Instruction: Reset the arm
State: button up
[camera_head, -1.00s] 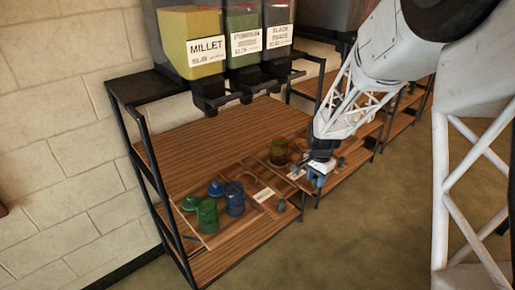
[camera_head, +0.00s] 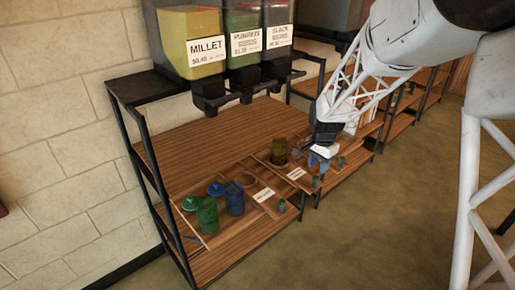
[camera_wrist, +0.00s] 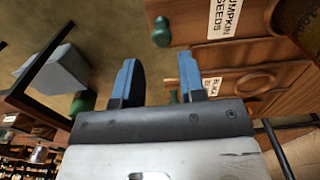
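My gripper (camera_head: 317,163) hangs over the right part of the wooden shelf, right of the olive-brown jar, in the head view. In the wrist view my gripper (camera_wrist: 157,80) has its two blue fingers well apart, with nothing between them. The olive-brown jar (camera_head: 279,150) stands upright on the shelf. A blue jar (camera_head: 235,202) and a green jar (camera_head: 207,214) stand further left. A blue lid (camera_head: 216,188) and a green lid (camera_head: 190,203) are beside or behind them; their exact contact is unclear.
Bulk dispensers, including a yellow millet bin (camera_head: 194,40), hang above the shelf at the back. Small green knobs (camera_head: 281,206) line the front edge. A pumpkin seeds label (camera_wrist: 226,15) shows close by in the wrist view. The floor (camera_head: 400,220) in front is clear.

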jog(key=shift+r, duration=0.4)
jog(key=shift+s+r, duration=0.1)
jog(key=shift+s+r, duration=0.15)
jog(key=s+d+r+n+t, duration=0.1)
jog(key=s+r+n, duration=0.1)
jog(key=s+r, duration=0.5)
jog(key=s+d+r+n, duration=0.1)
jog(key=s+r+n, duration=0.15)
jog(key=s, duration=0.75)
jog(key=s+d+r+n+t, duration=0.1)
jog(key=s+r+n, duration=0.1)
jog(key=s+r, duration=0.55)
jog(key=s+f+n, duration=0.1)
jog(key=s+n, duration=0.1)
jog(key=s, duration=1.1)
jog(key=shift+d+f+t, duration=0.2)
jog(key=shift+f+t, duration=0.05)
jog(key=shift+t, duration=0.05)
dwell(0.9)
